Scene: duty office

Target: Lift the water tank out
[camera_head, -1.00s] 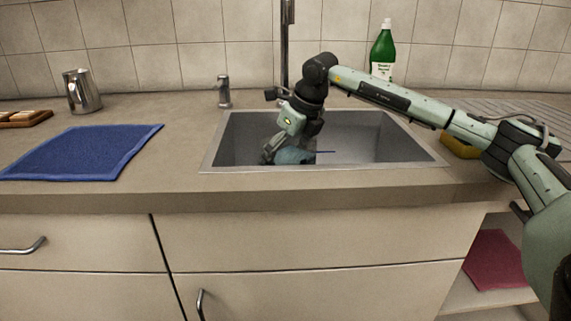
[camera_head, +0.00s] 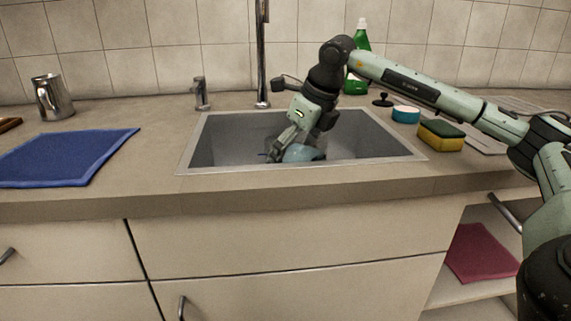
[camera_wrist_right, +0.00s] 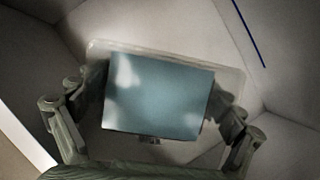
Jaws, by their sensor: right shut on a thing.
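The water tank (camera_head: 303,153) is a translucent bluish vessel low inside the sink, partly hidden by my gripper and the sink's front rim. In the right wrist view the tank (camera_wrist_right: 160,95) appears as a pale, clear-walled box with a blue face, between my two fingers. My right gripper (camera_head: 283,150) reaches down into the sink and is shut on the tank; it also shows in the right wrist view (camera_wrist_right: 150,115). Whether the tank touches the sink floor I cannot tell. My left gripper is not in view.
The sink (camera_head: 215,150) has a raised metal rim, with a tall faucet (camera_head: 262,60) behind it. A blue mat (camera_head: 65,157) lies on the counter at left, near a metal jug (camera_head: 52,97). A sponge (camera_head: 441,136), a blue tub (camera_head: 405,114) and a green bottle (camera_head: 361,45) stand at right.

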